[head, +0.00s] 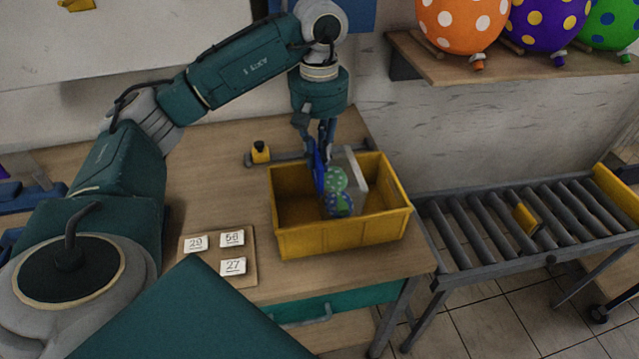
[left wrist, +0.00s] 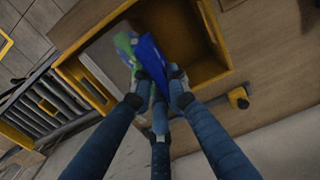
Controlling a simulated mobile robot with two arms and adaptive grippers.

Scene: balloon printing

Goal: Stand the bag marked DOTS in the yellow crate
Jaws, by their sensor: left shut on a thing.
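The yellow crate (head: 345,238) stands on the wooden table; it also shows in the left wrist view (left wrist: 222,48). My left gripper (head: 324,150) points down over the crate and is shut on a bag (head: 338,182) with a blue edge and green and blue dotted balloons on its face. The bag is upright, with its lower part inside the crate. The left wrist view shows the bag (left wrist: 150,58) between the fingertips (left wrist: 160,85). I cannot read a DOTS mark, and the front wall hides whether its bottom touches the floor. My right gripper is not in view.
A pale upright panel (head: 357,178) stands in the crate just right of the bag; the left part is empty. A board (head: 218,258) with number cards lies left of the crate. A roller conveyor (head: 510,225) is at right, and dotted balloons (head: 462,22) sit on a shelf above.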

